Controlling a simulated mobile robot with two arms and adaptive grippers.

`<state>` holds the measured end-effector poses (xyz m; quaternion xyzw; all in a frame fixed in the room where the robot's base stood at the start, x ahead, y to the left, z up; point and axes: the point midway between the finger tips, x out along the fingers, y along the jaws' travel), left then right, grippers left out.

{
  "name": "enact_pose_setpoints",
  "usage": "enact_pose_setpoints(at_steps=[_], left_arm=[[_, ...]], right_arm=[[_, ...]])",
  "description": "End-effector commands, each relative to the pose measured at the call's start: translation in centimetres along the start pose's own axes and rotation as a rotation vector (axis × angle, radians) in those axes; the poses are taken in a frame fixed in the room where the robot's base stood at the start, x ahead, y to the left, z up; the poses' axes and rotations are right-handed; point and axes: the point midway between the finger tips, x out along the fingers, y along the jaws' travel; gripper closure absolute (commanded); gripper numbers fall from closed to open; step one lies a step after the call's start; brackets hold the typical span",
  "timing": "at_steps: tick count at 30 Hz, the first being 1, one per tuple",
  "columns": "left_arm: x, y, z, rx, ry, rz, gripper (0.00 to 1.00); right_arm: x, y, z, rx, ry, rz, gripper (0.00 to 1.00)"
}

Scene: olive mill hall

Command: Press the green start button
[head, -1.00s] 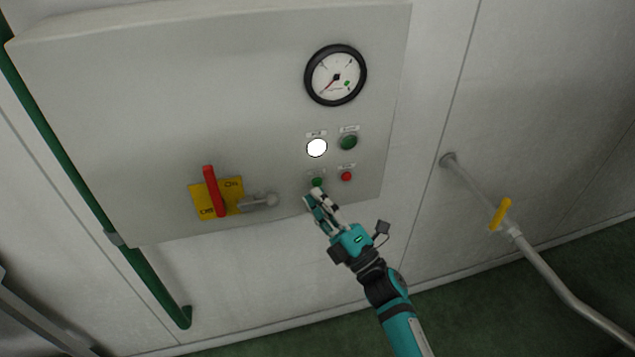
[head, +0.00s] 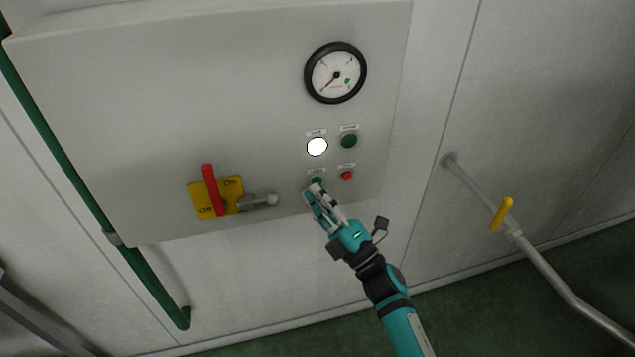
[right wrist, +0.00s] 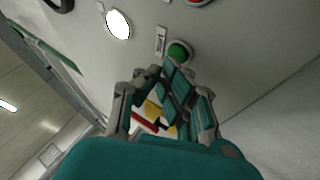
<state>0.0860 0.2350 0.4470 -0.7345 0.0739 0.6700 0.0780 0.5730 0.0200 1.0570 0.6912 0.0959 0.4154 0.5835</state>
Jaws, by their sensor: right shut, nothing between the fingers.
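The green start button (head: 316,181) is the small one low on the grey panel, left of a red button (head: 346,175). Its lower edge is partly covered by my right gripper (head: 314,189) in the head view. In the right wrist view the green button (right wrist: 180,50) shows as a domed cap in a light ring, just beyond the fingertips (right wrist: 172,72). The right gripper is shut and empty, its tips close to the button; I cannot tell whether they touch it. My left gripper is not in view.
The panel (head: 150,110) also bears a gauge (head: 335,73), a lit white lamp (head: 317,147), a larger dark green round fitting (head: 349,140) and a red-handled switch on a yellow plate (head: 230,205). A pipe with a yellow handle (head: 501,213) is at right.

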Motion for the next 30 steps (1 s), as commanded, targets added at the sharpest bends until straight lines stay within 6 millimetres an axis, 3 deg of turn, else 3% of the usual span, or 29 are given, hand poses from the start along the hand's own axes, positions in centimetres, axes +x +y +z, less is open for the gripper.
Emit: enact_pose_setpoints(at_steps=[30], left_arm=[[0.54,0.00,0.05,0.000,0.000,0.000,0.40]], right_arm=[[0.61,-0.32,0.32,0.000,0.000,0.000,1.00]])
